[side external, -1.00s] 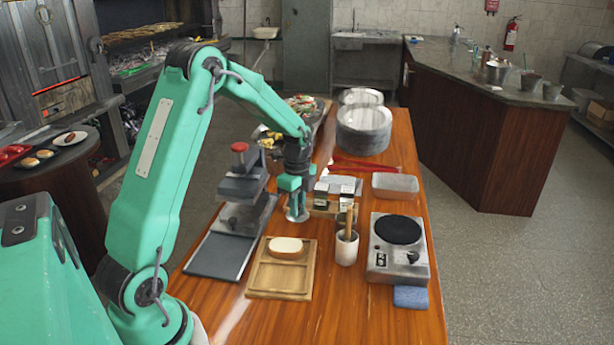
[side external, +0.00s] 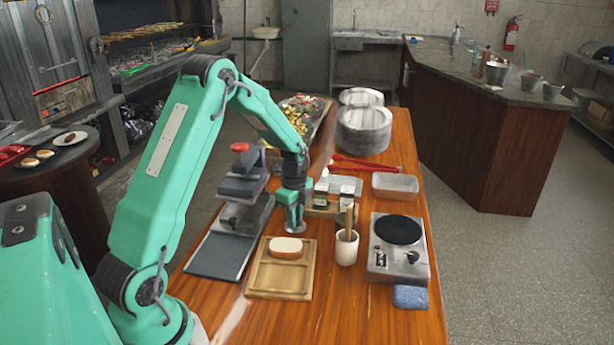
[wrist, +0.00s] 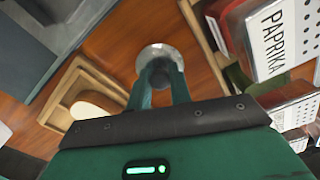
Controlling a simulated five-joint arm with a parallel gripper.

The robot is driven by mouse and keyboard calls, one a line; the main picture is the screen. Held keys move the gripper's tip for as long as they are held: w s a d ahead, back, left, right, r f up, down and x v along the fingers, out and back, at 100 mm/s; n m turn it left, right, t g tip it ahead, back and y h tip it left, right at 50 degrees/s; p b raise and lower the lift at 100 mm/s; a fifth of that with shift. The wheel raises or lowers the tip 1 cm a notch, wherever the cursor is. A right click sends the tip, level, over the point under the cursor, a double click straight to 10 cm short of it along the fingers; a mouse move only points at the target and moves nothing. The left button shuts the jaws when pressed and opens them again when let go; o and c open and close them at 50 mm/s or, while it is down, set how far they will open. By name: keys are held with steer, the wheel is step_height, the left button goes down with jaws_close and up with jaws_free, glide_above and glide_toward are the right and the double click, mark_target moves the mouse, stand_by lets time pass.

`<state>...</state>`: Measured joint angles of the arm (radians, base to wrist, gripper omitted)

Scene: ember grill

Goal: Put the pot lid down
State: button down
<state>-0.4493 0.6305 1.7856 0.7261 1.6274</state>
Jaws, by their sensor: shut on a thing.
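The pot lid (wrist: 160,53) is a small round silvery disc at my fingertips in the wrist view. My gripper (wrist: 158,75) is shut on it. In the side view my gripper (side external: 295,222) points down between the grey press and the white utensil cup, just behind the wooden tray. The lid is low there and mostly hidden by the fingers, so I cannot tell whether it touches the table.
A grey press (side external: 240,205) stands left. The utensil cup (side external: 346,248), a hot plate (side external: 383,262) and spice boxes (wrist: 275,35) are on the right. Metal pots (side external: 364,138) stand behind.

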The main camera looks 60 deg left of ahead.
steer(key=c, duration=1.3)
jaws_free()
steer(key=shift+f, duration=0.1)
step_height(320, 180, up, 12)
steer(key=shift+r, duration=0.2)
